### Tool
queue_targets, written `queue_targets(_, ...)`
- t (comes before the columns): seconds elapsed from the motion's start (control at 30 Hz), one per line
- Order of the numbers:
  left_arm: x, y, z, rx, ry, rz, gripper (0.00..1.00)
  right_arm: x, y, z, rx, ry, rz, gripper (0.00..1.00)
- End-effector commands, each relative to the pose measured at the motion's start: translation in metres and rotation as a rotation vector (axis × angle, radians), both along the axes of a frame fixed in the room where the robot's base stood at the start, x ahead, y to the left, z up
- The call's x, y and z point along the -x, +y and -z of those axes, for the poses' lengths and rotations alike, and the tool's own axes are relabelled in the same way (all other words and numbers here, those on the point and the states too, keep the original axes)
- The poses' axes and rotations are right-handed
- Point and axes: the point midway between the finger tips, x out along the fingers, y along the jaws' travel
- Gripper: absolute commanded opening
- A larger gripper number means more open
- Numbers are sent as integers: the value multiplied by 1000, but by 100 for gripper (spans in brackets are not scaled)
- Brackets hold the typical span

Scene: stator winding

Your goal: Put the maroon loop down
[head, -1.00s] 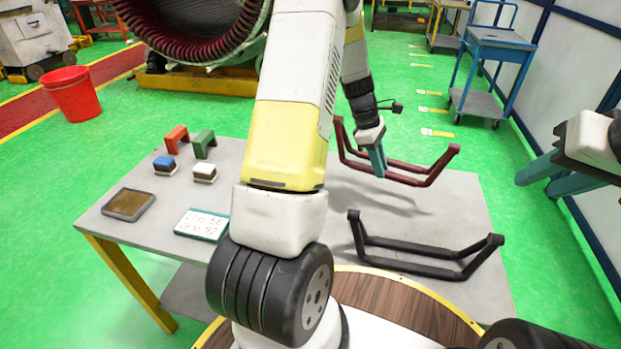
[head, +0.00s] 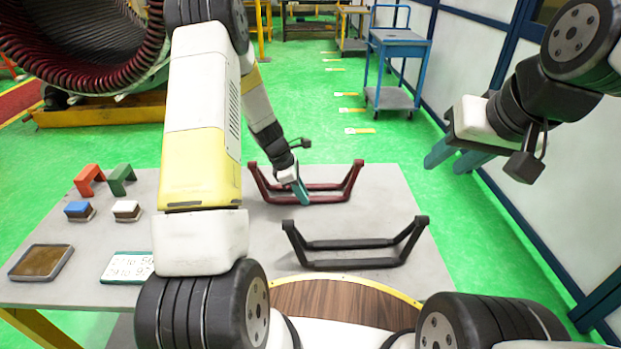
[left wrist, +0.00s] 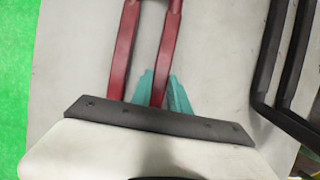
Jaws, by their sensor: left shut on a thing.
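The maroon loop (head: 338,198) is at the back of the grey table (head: 400,190), upright ends at left and right. It looks close to the tabletop; I cannot tell whether it touches. My left gripper (head: 301,191) has its teal fingers shut on one long bar of the loop, left of its middle. In the left wrist view the maroon loop (left wrist: 124,55) runs up from between the teal fingers (left wrist: 160,92), with its second bar outside them. My right gripper (head: 456,160) is open and empty, raised right of the table.
A black loop (head: 350,243) lies on the table in front of the maroon one. Red (head: 88,178) and green (head: 121,178) brackets, blue (head: 78,210) and white (head: 127,209) blocks, a brown tray (head: 40,262) and a written board (head: 126,266) stand at left.

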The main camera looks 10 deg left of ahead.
Motion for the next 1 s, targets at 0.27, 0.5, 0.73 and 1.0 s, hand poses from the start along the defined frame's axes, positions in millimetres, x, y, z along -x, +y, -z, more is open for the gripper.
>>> queue_targets(0.27,-1,0,2,0,-1,1,0,0,0,0,0,0,0,36)
queue_targets(0.5,0,0,2,0,-1,1,43,0,0,0,0,0,0,36)
queue_targets(0.73,0,0,0,0,-2,1,43,0,0,0,0,0,0,36)
queue_targets(1.0,1,15,-39,-1,-6,0,43,0,0,0,0,0,0,36)
